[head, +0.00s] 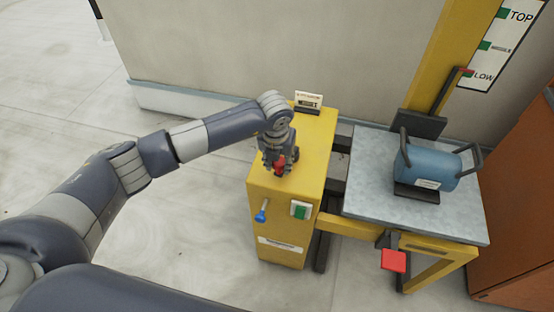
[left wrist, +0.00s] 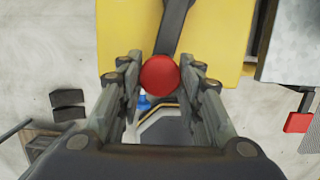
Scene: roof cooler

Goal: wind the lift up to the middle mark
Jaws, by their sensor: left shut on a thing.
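My left gripper (head: 277,165) reaches down over the top of the yellow winch box (head: 318,142). In the left wrist view, the gripper (left wrist: 160,82) has its fingers on both sides of a round red knob (left wrist: 160,75) and is shut on it. The knob sits on a dark crank arm (left wrist: 176,25). The lift platform (head: 365,170) is a grey plate carrying a blue cylinder (head: 430,168) with dark handles. The mark board (head: 508,40) reads TOP, a middle mark and LOW. A red-tipped pointer (head: 466,72) is at LOW. My right gripper is not in view.
A blue-tipped lever (head: 261,215) and a green switch (head: 300,210) are on the box front. A red pedal (head: 394,261) is under the platform. An orange-brown cabinet (head: 515,220) stands at right. The floor at left is clear.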

